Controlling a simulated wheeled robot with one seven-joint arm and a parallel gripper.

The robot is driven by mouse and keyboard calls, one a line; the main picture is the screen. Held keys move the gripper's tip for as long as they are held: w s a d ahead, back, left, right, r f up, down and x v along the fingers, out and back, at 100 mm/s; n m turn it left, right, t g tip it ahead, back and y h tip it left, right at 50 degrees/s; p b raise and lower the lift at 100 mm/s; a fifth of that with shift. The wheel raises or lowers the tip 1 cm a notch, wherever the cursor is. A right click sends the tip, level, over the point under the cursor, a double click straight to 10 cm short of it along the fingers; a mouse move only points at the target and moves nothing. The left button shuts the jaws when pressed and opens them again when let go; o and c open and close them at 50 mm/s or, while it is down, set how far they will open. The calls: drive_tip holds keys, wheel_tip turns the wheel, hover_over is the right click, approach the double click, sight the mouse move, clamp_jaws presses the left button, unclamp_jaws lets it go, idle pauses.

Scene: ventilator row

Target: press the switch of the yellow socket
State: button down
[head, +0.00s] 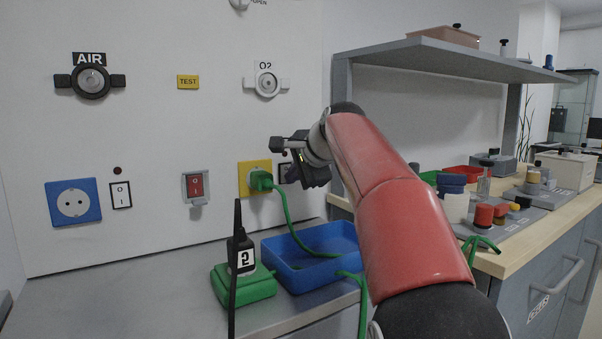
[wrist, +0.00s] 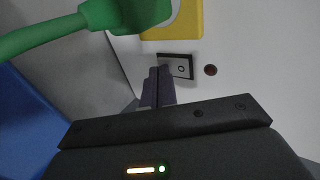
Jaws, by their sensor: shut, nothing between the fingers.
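The yellow socket (head: 246,170) is on the white wall, with a green plug (head: 260,181) and its green cable in it. Its switch (head: 284,172) is just right of it in the head view, partly hidden by my gripper (head: 293,174). In the wrist view the black-framed switch (wrist: 181,66) lies below the yellow socket (wrist: 187,22), beside a dark red lamp (wrist: 210,70). My gripper's shut, empty fingers (wrist: 159,72) point at the wall and overlap the switch's left part in that view. I cannot tell whether they touch it.
The green plug (wrist: 130,12) and its cable pass close to my fingers. A blue tray (head: 300,278) and a green box (head: 243,287) with a black handset stand on the bench below. A blue socket (head: 73,203) and a red switch (head: 196,186) are farther left.

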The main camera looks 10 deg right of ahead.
drive_tip(key=shift+w, duration=0.25)
idle(0.3)
drive_tip(key=shift+p, duration=0.3)
drive_tip(key=shift+r+p, duration=0.9)
drive_tip(key=shift+r, duration=0.05)
drive_tip(key=shift+a, duration=0.1)
drive_tip(key=shift+f, duration=0.2)
drive_tip(key=shift+s, duration=0.1)
